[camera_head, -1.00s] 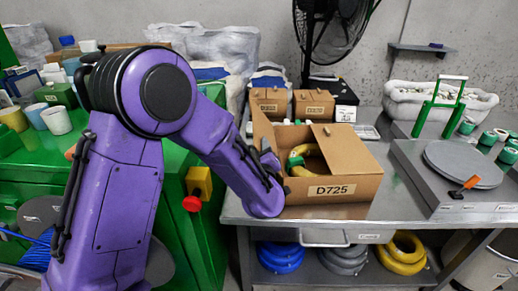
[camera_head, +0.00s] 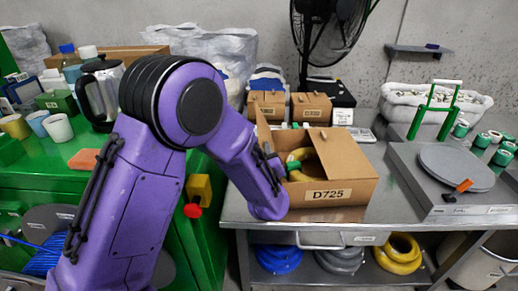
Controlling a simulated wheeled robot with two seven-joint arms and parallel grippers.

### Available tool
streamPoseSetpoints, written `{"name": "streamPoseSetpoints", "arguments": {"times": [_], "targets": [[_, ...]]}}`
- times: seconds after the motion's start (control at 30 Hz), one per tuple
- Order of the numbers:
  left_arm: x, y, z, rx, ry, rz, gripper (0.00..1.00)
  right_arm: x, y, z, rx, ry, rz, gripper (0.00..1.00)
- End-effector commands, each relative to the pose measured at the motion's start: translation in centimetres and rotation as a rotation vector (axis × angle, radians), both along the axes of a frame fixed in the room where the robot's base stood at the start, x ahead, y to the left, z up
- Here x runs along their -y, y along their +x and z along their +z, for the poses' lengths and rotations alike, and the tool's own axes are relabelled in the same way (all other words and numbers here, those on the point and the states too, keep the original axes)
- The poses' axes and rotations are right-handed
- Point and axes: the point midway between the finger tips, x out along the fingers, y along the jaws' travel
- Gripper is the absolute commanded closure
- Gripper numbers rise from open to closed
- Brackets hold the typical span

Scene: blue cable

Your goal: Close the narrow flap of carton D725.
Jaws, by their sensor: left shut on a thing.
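Carton D725 (camera_head: 345,196) is an open brown box on the grey table, its label facing me. One flap (camera_head: 263,127) stands up at its left side. A broad flap (camera_head: 342,152) slopes at the right of the opening. Inside lies a yellow coil (camera_head: 299,176) with green fittings, partly covered. My left gripper (camera_head: 273,165) is at the carton's left edge, beside the opening. It is shut, apparently on cardboard of a flap there; its fingertips are largely hidden by my purple wrist. My right gripper is not in view.
Two small cartons (camera_head: 311,108) stand behind D725. A grey scale-like unit (camera_head: 455,170) is to the right, with a white bin (camera_head: 400,97) behind it. Blue, grey and yellow coils (camera_head: 398,254) lie on the lower shelf. A green bench (camera_head: 40,180) with cups is left.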

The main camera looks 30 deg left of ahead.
Motion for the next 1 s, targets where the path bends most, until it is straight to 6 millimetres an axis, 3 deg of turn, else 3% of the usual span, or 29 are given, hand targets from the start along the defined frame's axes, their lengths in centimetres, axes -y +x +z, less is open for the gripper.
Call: {"name": "streamPoseSetpoints", "arguments": {"times": [0.03,0.3,1.0], "targets": [[0.3,0.2,0.7,-0.027,0.033,-0.003,1.00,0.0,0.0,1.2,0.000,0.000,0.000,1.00],[1.8,1.3,1.2,-0.147,0.190,-0.004,1.00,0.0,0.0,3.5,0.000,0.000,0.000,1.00],[3.3,2.4,1.4,-0.181,0.238,-0.003,1.00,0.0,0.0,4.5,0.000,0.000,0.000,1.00]]}}
